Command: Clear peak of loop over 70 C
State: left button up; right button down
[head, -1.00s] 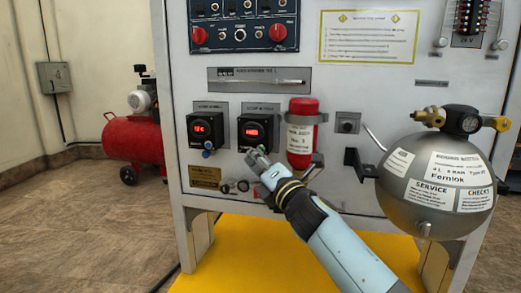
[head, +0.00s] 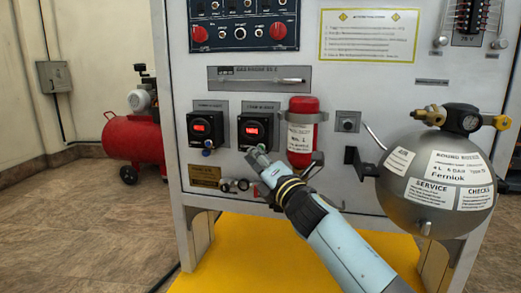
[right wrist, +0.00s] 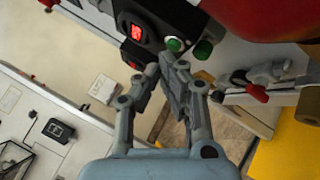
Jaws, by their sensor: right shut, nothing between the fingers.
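Two black square display units with red lit digits sit side by side on the white panel: a left one (head: 205,129) and a right one (head: 254,131). The digits are too small to read surely. A blue knob (head: 207,152) shows under the left unit. My right gripper (head: 257,156) is shut and empty, its tips just below the right unit and hiding its lower edge. In the right wrist view the shut fingertips (right wrist: 167,62) are close to a black unit with a red display (right wrist: 136,33) and a green button (right wrist: 175,45); contact cannot be told. My left gripper is out of view.
A red cylinder (head: 301,135) hangs close to the right of my right gripper. A grey sphere tank (head: 410,205) with a gauge is further right. A switch panel (head: 243,22) is above. A red compressor (head: 133,140) stands on the floor at left.

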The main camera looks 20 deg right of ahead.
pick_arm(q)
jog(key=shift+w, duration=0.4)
pick_arm(e)
jog(key=shift+w+d, duration=0.1)
jog(key=shift+w, duration=0.05)
jog(key=shift+w+d, duration=0.1)
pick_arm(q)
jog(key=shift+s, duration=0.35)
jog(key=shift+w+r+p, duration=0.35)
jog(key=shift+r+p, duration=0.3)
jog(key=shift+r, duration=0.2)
pick_arm(e)
jog(key=s+a, duration=0.3)
jog(key=s, duration=0.2)
jog(key=shift+s+a, duration=0.2)
jog(key=shift+a, duration=0.15)
